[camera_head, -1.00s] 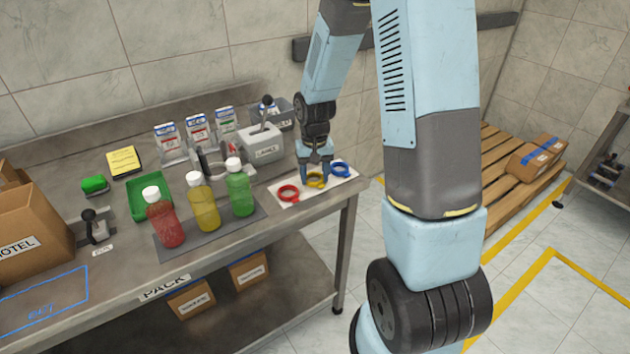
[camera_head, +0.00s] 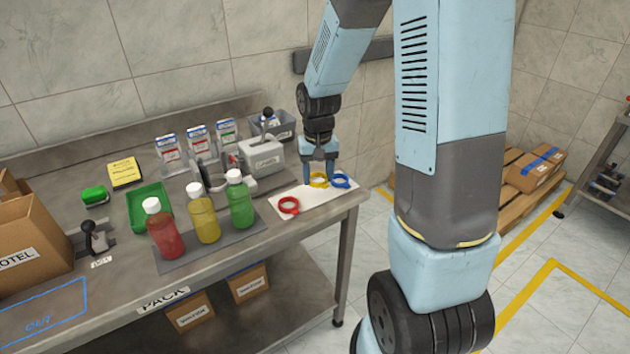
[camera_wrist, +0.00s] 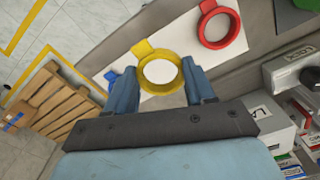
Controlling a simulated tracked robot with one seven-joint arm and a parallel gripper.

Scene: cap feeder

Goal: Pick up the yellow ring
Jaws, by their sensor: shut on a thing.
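The yellow ring (camera_head: 318,180) is between the fingers of my gripper (camera_head: 319,176), at the right end of the bench. In the wrist view the yellow ring (camera_wrist: 160,72) sits between the two blue fingertips (camera_wrist: 160,88), its tab pointing away from the wrist. My gripper is shut on it. The ring looks slightly above the white sheet (camera_head: 298,206); the exact height is hard to tell. The blue ring (camera_head: 341,181) is close by on the right, partly hidden by a finger in the wrist view. The red ring (camera_head: 289,205) lies on the sheet to the left.
A grey labelled box with a lever (camera_head: 262,156) stands behind and left of my gripper. Red, yellow and green bottles (camera_head: 204,221) stand on a dark mat further left. The bench's right edge is close to the rings.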

